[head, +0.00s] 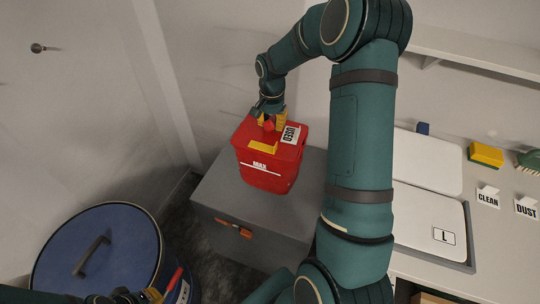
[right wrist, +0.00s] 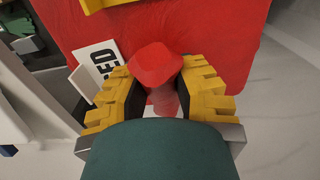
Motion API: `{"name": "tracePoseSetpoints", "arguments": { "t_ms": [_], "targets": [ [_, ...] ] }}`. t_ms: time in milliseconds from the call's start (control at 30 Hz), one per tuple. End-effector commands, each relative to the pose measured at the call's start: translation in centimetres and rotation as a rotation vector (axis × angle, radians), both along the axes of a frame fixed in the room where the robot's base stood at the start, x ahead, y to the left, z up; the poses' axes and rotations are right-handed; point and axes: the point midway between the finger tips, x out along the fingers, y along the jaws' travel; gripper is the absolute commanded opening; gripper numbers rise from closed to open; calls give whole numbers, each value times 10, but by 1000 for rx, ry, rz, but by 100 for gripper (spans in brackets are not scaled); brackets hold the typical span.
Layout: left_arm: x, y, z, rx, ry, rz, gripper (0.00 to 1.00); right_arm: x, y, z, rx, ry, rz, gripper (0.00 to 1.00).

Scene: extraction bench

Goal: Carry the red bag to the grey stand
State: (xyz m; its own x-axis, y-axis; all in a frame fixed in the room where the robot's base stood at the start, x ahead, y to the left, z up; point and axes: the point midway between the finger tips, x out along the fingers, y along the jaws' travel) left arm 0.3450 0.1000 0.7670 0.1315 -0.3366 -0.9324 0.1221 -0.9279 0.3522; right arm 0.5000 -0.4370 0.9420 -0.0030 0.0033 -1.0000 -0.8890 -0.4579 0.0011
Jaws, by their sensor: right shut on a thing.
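A red box-shaped container (head: 268,172) with "MAX" and "USED" labels stands upright on a grey stand (head: 225,196). I cannot make out a separate soft bag. My right gripper (head: 268,118) is over the back of the container's top. In the right wrist view, its yellow-padded fingers (right wrist: 158,95) are shut on a small red knob (right wrist: 155,64) with a paler neck. I cannot tell whether the knob is part of the container. The red top (right wrist: 220,35) and "USED" label show behind it. My left gripper (head: 150,296) is partly cut off at the bottom edge, its fingers unclear.
A blue lidded drum (head: 125,245) stands at the lower left. At the right, a bench holds white panels (head: 425,160), a yellow block (head: 485,154), a green brush (head: 529,161) and "CLEAN" and "DUST" cards. A wall stands close behind the container.

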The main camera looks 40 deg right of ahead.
Motion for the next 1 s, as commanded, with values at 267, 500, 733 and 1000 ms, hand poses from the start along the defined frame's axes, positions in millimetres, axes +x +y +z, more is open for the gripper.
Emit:
{"name": "tracePoseSetpoints", "arguments": {
  "t_ms": [267, 500, 733, 1000],
  "targets": [
    [-2, 0, -7, 0, 4, -4, 0, 1, 0, -36, -1, -3, 2, 0],
    [-2, 0, -10, -1, 5, -4, 0, 0, 1, -55, 0, 0, 3, 0],
    [-1, 0, -14, -1, 3, -3, 0, 1, 1, -75, -1, -3, 2, 0],
    [-1, 0, -15, 0, 3, -3, 0, 1, 1, -76, -1, -3, 3, 0]
  ]
}}
